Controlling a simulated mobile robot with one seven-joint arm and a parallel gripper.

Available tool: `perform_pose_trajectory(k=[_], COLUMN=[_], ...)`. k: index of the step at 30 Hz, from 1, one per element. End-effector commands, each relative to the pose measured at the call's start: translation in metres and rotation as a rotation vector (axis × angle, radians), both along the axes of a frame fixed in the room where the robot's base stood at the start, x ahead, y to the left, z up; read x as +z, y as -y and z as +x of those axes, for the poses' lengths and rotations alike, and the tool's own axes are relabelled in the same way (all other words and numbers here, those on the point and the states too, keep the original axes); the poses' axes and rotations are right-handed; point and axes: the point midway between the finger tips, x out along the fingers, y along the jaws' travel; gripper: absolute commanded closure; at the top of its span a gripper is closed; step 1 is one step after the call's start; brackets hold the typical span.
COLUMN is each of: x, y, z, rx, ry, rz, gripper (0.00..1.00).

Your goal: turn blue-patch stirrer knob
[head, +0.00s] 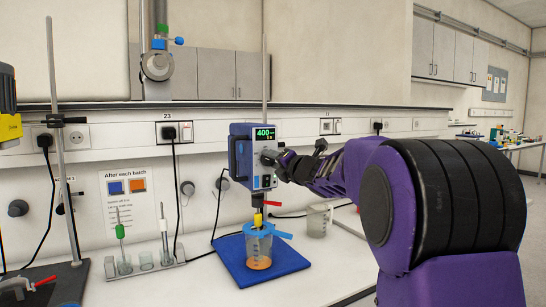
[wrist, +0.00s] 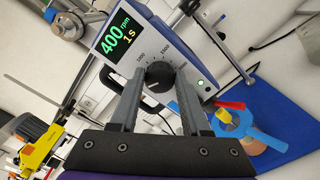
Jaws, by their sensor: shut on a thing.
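The stirrer (head: 240,150) is a blue and grey box over a blue mat (head: 235,262). Its lit display (head: 264,134) reads 400; in the wrist view the display (wrist: 116,37) reads 400 rpm and 1 s. The round black knob (wrist: 159,74) sits on its face below the display, with a printed number scale around it. My gripper (head: 277,159) reaches in from the right and is shut on the knob, one finger on each side in the wrist view. In the head view the fingers partly hide the knob.
A beaker (head: 258,249) with orange liquid and a blue ring stands on the mat below the stirrer. A clear beaker (head: 318,221) stands right of it. A sign (head: 126,190) hangs behind.

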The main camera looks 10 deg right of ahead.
Motion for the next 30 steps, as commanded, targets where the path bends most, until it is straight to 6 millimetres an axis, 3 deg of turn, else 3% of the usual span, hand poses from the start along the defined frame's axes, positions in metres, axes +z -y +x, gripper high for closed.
perform_pose_trajectory(k=[30], x=[-0.0002], y=[0.0005], z=[0.0005], rx=[0.001], ry=[-0.288], rz=[0.890], gripper=[1.00])
